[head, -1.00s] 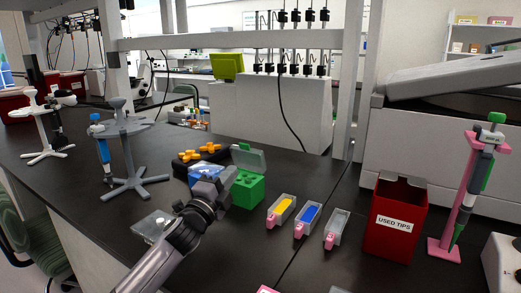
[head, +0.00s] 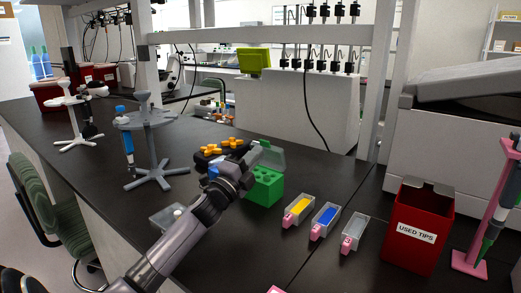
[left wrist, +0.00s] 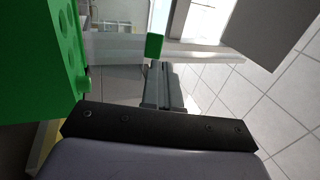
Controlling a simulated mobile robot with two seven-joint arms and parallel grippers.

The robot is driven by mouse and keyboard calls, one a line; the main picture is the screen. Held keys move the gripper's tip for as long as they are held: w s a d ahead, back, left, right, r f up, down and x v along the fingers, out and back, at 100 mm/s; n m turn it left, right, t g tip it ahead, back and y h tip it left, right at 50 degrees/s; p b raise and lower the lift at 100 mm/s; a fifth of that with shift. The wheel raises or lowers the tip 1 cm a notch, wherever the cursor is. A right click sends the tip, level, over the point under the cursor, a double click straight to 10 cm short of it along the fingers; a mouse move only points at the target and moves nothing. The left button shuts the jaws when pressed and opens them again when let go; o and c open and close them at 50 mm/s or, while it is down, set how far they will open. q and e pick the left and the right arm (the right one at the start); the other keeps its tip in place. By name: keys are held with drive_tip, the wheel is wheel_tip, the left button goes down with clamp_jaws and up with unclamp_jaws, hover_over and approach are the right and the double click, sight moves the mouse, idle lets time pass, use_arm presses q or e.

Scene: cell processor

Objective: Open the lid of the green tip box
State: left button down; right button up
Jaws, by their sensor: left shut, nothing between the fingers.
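The green tip box (head: 265,189) stands on the black bench near the middle of the head view. Its see-through lid (head: 271,156) is raised and tilted up above the back of the box. My left gripper (head: 253,157) is shut and empty, just left of the lid at about its height. Whether it touches the lid cannot be told. In the left wrist view the green box (left wrist: 35,50) fills the left side, and the clear lid with its green tab (left wrist: 154,46) reaches out beside the fingers (left wrist: 163,88). My right gripper is not in view.
A black rack with orange pieces (head: 207,157) and a partly hidden blue box (head: 213,170) are behind my left arm. Several small tip boxes, one with yellow (head: 299,208), stand to the right. A red used-tips bin (head: 418,232) is further right. A grey pipette stand (head: 155,178) is left.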

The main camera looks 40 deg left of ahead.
sight(269, 145)
use_arm(q)
drive_tip(key=shift+x, duration=1.4)
drive_tip(key=shift+r, duration=0.1)
drive_tip(key=shift+x, duration=2.3)
drive_tip(key=shift+s, duration=0.1)
